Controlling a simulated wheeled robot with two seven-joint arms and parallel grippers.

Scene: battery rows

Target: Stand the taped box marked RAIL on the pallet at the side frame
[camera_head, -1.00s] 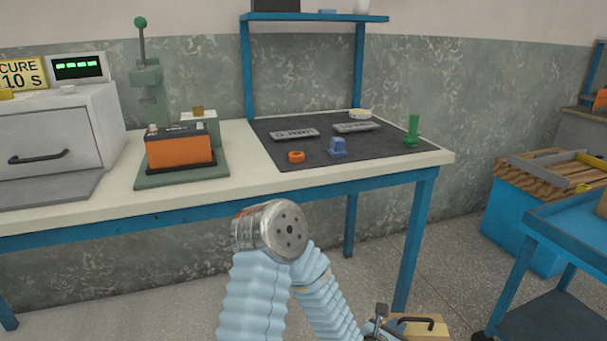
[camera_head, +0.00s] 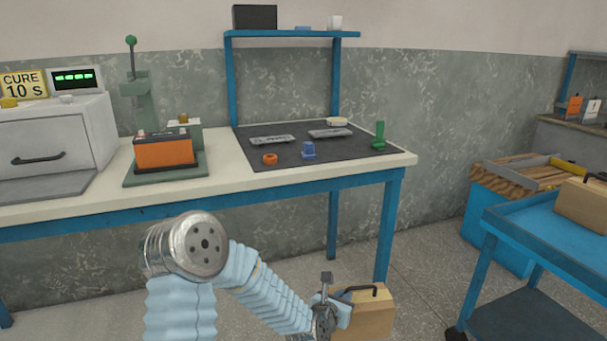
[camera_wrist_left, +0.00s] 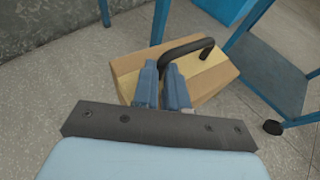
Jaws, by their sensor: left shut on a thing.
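A tan taped box (camera_head: 372,314) with a dark carrying handle hangs from my left gripper (camera_head: 338,307) at the bottom of the head view. In the left wrist view my left gripper (camera_wrist_left: 163,88) has its two blue fingers close together at the near end of the handle, shut on it. The box (camera_wrist_left: 205,72) shows beyond the fingers, with a yellow tape band on its top. No marking is readable on it. A second tan box (camera_head: 583,203) lies on the blue cart at the right; I cannot read it either.
A workbench (camera_head: 215,187) with a blue frame stands ahead, bearing an orange battery (camera_head: 164,152) and a dark mat with small parts. Floor shows between bench and cart.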

